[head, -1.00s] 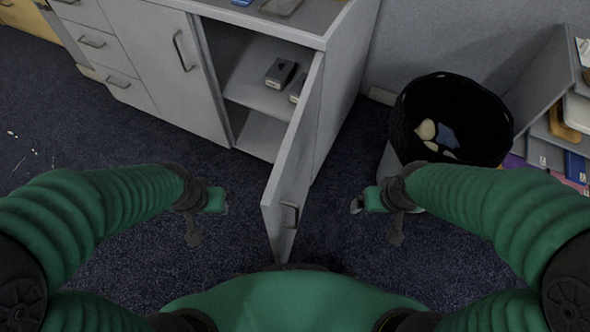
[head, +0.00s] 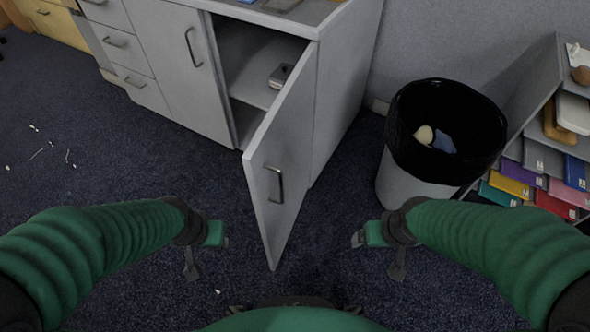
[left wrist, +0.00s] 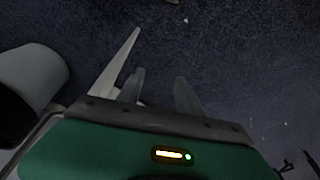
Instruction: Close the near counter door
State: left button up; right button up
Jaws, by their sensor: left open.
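The near counter door (head: 280,175) is a grey panel hinged at the counter's right end. It stands open, swung out toward me, with its outer face and bar handle (head: 274,184) in view. My left gripper (head: 222,240) is left of the door's lower end, apart from it and empty. In the left wrist view its two fingers (left wrist: 160,95) are spread open, and a pale upright panel, likely the door (left wrist: 117,62), stands just beyond them. My right gripper (head: 358,238) is right of the door, apart from it; its jaws are too small to read.
The grey counter (head: 175,65) has drawers and a closed door to the left. A dark box (head: 281,76) lies on its inner shelf. A black-lined bin (head: 420,187) and a rack of coloured trays (head: 535,180) stand right.

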aim_at(275, 161)
jog(key=k+l+u, duration=0.1)
jog(key=l, duration=0.25)
jog(key=k+l+u, duration=0.1)
jog(key=l, duration=0.25)
jog(key=k+l, duration=0.25)
jog(key=l+u, duration=0.05)
jog(key=l, duration=0.05)
